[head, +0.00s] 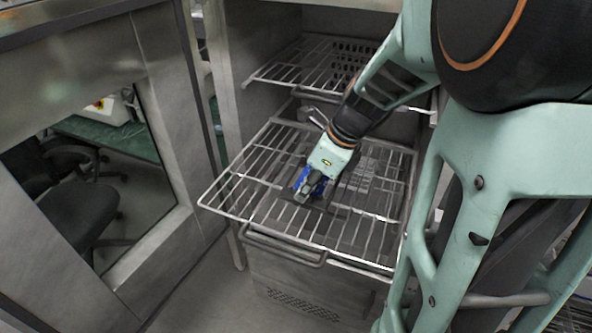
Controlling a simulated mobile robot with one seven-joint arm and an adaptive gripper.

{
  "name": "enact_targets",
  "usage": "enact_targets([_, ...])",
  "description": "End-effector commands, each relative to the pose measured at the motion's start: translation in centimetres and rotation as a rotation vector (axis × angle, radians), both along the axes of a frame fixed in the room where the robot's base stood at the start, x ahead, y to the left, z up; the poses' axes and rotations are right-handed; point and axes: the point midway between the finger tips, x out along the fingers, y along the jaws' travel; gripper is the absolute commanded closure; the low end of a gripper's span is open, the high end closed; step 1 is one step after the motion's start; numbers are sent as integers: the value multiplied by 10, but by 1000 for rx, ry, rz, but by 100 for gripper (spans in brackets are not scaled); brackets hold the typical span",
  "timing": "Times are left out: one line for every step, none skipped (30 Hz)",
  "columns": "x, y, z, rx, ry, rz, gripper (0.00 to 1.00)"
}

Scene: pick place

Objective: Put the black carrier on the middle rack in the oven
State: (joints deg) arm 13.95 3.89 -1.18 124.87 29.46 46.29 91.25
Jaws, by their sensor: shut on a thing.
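The oven (240,75) stands open in the head view. A wire rack (235,197), pulled well forward out of the oven, lies below another wire rack (285,66). My gripper (307,190), with blue finger pads, points down over the front half of the pulled-out rack. It is shut on a thin dark piece, which looks like the black carrier (332,208). The carrier shows only as a dark strip at the fingertips; my gripper hides part of it. I cannot tell whether it touches the rack wires.
A steel door or panel with a window (165,190) stands at the left. A black chair (80,205) shows through it. A metal bar (285,250) runs under the front of the pulled-out rack. The rack's left part is bare.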

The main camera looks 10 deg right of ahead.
Motion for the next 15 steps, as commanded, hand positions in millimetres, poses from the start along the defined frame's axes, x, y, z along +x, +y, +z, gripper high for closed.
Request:
enact_targets([0,0,1,-1,-1,0,100])
enact_targets([0,0,0,0,0,0,100])
enact_targets([0,0,-1,0,0,0,100])
enact_targets([0,0,-2,0,0,0,100])
enact_targets([0,0,-3,0,0,0,100])
enact_targets([0,0,-2,0,0,0,87])
enact_targets([0,0,-2,0,0,0,84])
enact_targets([0,0,-2,0,0,0,81])
enact_targets([0,0,-2,0,0,0,76])
enact_targets([0,0,-2,0,0,0,73])
enact_targets([0,0,-2,0,0,0,73])
enact_targets([0,0,-2,0,0,0,73])
enact_targets([0,0,-2,0,0,0,73])
enact_targets([0,0,-2,0,0,0,73])
enact_targets([0,0,-2,0,0,0,73])
